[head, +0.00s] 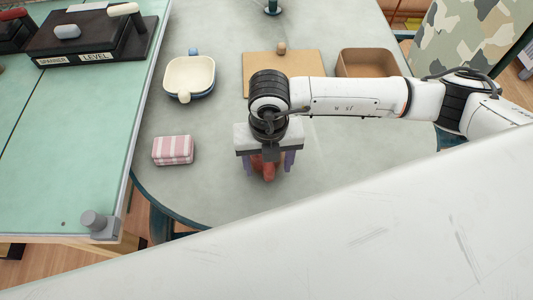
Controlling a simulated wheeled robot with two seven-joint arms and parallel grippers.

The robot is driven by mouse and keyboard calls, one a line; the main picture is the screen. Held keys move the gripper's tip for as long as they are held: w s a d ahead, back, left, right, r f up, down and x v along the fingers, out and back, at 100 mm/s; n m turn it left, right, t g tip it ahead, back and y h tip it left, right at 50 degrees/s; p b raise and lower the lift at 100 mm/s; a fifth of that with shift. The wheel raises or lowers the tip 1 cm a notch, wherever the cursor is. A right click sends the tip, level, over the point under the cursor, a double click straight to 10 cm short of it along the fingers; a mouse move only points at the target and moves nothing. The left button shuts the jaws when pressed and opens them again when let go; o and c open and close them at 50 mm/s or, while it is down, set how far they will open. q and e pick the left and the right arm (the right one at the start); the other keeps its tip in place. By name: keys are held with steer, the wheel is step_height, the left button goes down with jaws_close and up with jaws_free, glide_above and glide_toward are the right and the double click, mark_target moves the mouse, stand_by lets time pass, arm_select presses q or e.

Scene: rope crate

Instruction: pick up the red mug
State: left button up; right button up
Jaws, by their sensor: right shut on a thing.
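The red mug (264,171) is on or just above the grey round table, near its front edge. It is mostly hidden under my right gripper (268,168), and only a small red part shows. My right gripper points down with its purple fingers on either side of the mug, shut on it. I cannot tell whether the mug touches the table. My left gripper is not in view.
A pink striped cloth block (173,150) lies to the left of the mug. Behind stand a cream dish (189,76), a tan board (257,62) and a brown tray (366,63). A green worktop (68,150) adjoins at left. The table (215,185) is bare around the mug.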

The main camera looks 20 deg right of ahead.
steer(key=shift+r+b, duration=0.3)
steer(key=shift+r, duration=4.75)
